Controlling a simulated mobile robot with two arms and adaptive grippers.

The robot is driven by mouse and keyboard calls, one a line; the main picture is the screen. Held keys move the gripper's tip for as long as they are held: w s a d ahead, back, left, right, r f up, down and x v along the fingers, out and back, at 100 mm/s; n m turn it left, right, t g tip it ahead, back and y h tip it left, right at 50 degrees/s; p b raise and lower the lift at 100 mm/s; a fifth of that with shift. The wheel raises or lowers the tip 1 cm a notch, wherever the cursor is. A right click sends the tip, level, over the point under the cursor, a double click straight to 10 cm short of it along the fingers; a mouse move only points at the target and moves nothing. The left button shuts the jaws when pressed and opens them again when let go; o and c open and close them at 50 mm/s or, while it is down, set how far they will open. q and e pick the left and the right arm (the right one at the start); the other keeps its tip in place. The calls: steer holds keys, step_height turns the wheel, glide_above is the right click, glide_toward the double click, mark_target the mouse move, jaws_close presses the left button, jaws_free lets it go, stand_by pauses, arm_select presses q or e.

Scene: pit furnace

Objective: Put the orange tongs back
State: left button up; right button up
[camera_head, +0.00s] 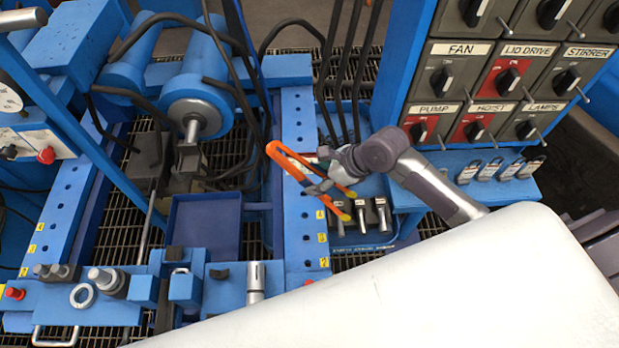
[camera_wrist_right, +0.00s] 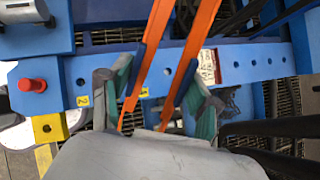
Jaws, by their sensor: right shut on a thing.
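The orange tongs (camera_head: 288,159) are held in the air by my right gripper (camera_head: 322,174), above the blue rail with holes. In the head view their joined end points up and left, and the yellow-tipped ends point down and right. In the right wrist view the two orange legs (camera_wrist_right: 150,55) run between the fingers of my right gripper (camera_wrist_right: 155,95), whose pads are green. The gripper is shut on the tongs. Part of the legs is hidden behind the fingers. My left gripper is in neither view.
A blue tray (camera_head: 345,239) with several metal tools lies below the tongs. Dark upright rods (camera_head: 341,85) stand behind the gripper. A switch panel (camera_head: 480,90) rises at right, with padlocks (camera_head: 490,170) below it. A blue rail (camera_head: 297,215) runs under the tongs.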

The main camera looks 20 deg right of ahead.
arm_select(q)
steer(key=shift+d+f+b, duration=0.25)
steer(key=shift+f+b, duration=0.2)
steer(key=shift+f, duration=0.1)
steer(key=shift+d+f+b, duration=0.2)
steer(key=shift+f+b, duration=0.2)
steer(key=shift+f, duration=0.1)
arm_select(e)
steer(key=w+f, duration=0.5)
steer(key=f, duration=0.2)
steer(key=shift+w+a+f, duration=0.2)
steer(key=shift+w+a, duration=0.15)
steer(key=shift+a, duration=0.1)
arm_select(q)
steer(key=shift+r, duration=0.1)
arm_select(e)
steer(key=shift+f, duration=0.1)
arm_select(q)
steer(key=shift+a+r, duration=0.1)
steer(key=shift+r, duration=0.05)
arm_select(e)
steer(key=shift+f, duration=0.5)
steer(key=o, duration=0.6)
steer(key=shift+o, duration=0.2)
